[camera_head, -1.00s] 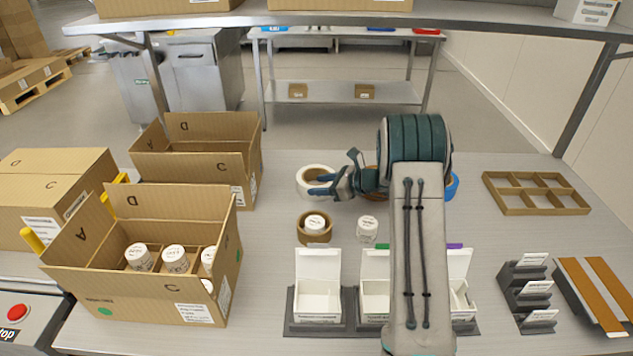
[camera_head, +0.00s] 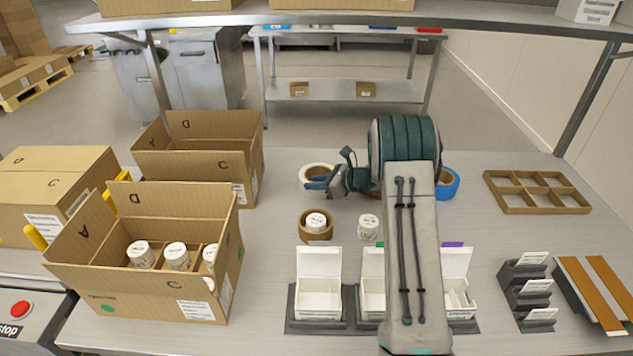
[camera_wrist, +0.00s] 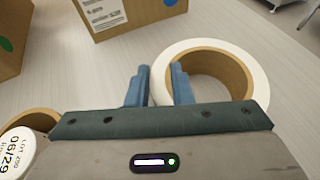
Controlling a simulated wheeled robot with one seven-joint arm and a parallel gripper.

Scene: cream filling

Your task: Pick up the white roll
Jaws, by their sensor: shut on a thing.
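The white roll (camera_head: 310,169), a ring of white tape with a brown core, is at the back middle of the table in the head view. In the wrist view the white roll (camera_wrist: 232,50) fills the upper right. My gripper (camera_wrist: 160,82) has one blue finger outside the ring and one inside its hole, shut on the left part of its wall. In the head view my gripper (camera_head: 330,170) hides part of the roll. I cannot tell whether the roll is touching the table.
A blue roll (camera_head: 449,184) lies right of my wrist. A brown roll (camera_head: 316,234) with a white-topped jar in it and another jar (camera_head: 368,226) stand in front. Open cartons (camera_head: 225,165) stand at left, white boxes (camera_head: 319,292) at the front. A brown divider frame (camera_head: 536,209) is at right.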

